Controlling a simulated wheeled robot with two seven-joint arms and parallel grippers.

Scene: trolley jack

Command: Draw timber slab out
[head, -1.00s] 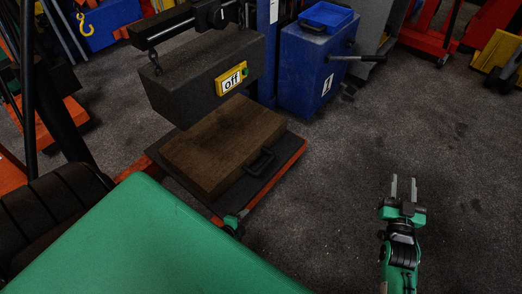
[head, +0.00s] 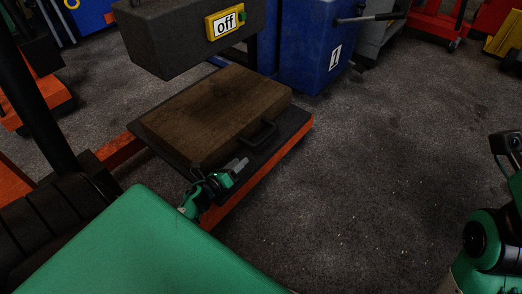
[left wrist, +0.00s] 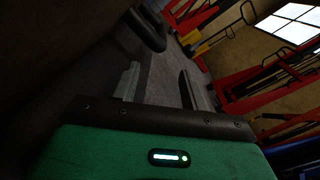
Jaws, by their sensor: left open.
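The brown timber slab (head: 215,108) lies flat on a dark platform (head: 287,135) with an orange edge, below a hanging grey block. A dark handle (head: 264,133) stands out from the slab's near right side. My left gripper (head: 238,165) is open and empty, low beside the slab's near side, a little short of the handle and apart from it. In the left wrist view the open fingers (left wrist: 160,72) point toward the dark handle (left wrist: 149,30), and a dark brown surface fills the upper left. My right arm shows at the right edge; its gripper cannot be seen.
A blue cabinet (head: 310,50) stands behind. A green surface (head: 150,250) fills the lower left. The floor to the right of the platform is clear.

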